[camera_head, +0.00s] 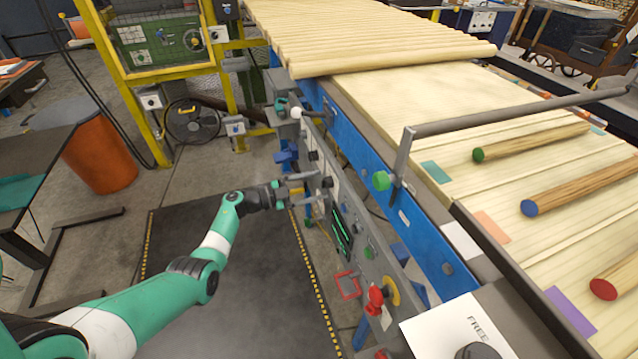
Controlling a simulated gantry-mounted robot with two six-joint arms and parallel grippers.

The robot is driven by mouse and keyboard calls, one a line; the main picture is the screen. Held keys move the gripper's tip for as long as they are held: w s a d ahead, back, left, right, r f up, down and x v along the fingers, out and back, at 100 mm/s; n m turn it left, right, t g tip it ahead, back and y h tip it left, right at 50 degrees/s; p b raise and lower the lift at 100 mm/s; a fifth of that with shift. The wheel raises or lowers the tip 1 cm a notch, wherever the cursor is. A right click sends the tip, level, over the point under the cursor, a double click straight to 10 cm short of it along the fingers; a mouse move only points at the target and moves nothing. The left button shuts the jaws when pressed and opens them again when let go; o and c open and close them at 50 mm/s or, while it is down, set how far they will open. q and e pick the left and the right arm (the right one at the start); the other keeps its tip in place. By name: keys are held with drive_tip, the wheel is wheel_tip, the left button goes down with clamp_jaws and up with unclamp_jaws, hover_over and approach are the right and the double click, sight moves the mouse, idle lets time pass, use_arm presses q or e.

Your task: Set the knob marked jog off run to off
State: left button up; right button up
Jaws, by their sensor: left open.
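The grey control panel (361,243) runs along the blue side frame of the wood line. A dark knob (327,182) sits on a light plate on it, and another dark knob (313,155) sits a little farther back. The lettering is too small to read, so I cannot tell which is marked jog off run, or how either is turned. My left gripper (303,187) reaches in from the left. It is open and empty, its two fingers pointing at the panel just short of the nearer dark knob. Contact does not show. My right gripper is not in view.
On the panel nearer me are a lit green display (342,233), a green button (369,252), a red-framed part (348,285) and a red mushroom button (376,298) on yellow. A white-balled lever (296,113) stands out behind. Dowels (548,143) lie on the line at right.

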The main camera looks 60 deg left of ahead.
use_arm(q)
drive_tip(key=s+a+p, duration=0.1)
drive_tip(key=s+p, duration=0.2)
drive_tip(key=s, duration=0.7)
drive_tip(key=shift+a, duration=0.1)
